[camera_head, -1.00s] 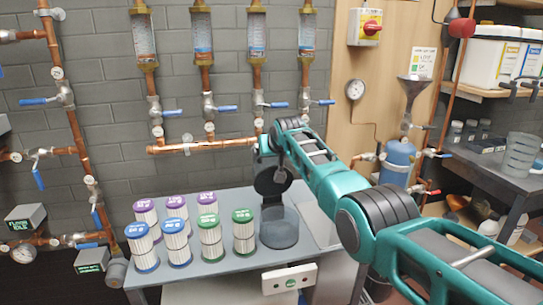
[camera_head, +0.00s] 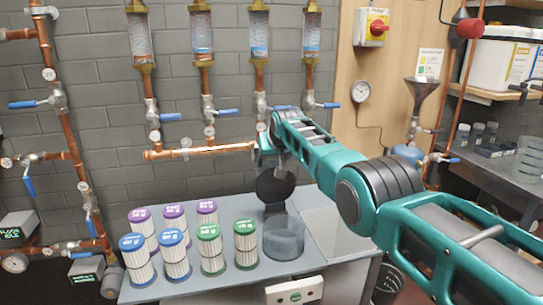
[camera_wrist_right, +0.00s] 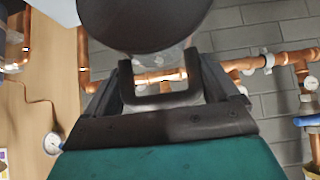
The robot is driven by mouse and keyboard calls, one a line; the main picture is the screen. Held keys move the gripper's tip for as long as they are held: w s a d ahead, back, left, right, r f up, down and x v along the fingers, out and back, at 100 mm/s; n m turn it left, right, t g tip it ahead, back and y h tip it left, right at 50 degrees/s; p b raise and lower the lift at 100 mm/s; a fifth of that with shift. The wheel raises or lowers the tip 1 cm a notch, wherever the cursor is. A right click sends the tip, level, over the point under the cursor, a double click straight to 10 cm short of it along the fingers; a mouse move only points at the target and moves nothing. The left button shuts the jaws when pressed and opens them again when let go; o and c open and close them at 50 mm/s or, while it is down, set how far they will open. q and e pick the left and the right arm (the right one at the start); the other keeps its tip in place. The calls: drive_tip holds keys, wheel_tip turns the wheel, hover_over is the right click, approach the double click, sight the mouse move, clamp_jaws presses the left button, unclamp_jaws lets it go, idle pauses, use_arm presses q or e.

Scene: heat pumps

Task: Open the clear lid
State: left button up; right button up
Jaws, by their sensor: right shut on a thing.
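A clear round container (camera_head: 284,240) stands on the grey bench at the right end of the row of filter cartridges. Its round lid (camera_head: 275,187) looks dark and stands upright, raised from the opening, above a dark hinge piece at the back. My right gripper (camera_head: 277,160) is at the lid's upper edge, shut on the lid. In the right wrist view the dark lid disc (camera_wrist_right: 145,20) fills the top, with a small see-through part at the fingertips (camera_wrist_right: 162,85). The exact grip is partly hidden. My left gripper is not in view.
Several white cartridges with purple, blue and green (camera_head: 210,248) tops stand left of the container. Copper pipes (camera_head: 190,150) with blue-handled valves run along the wall behind my gripper. A white panel (camera_head: 294,291) is on the bench front. The bench right of the container is clear.

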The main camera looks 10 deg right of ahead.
drive_tip(key=shift+d+f, duration=0.15)
drive_tip(key=shift+d, duration=0.1)
drive_tip(key=o, duration=1.2)
drive_tip(key=shift+a, duration=0.1)
drive_tip(key=shift+s+r+p, duration=0.2)
drive_tip(key=shift+r+p, duration=0.3)
drive_tip(key=shift+p, duration=0.35)
drive_tip(key=shift+p+v, duration=0.95)
drive_tip(key=shift+p, duration=0.25)
drive_tip(key=shift+v, duration=5)
drive_tip(key=shift+s+f, duration=0.15)
drive_tip(key=shift+f, duration=0.05)
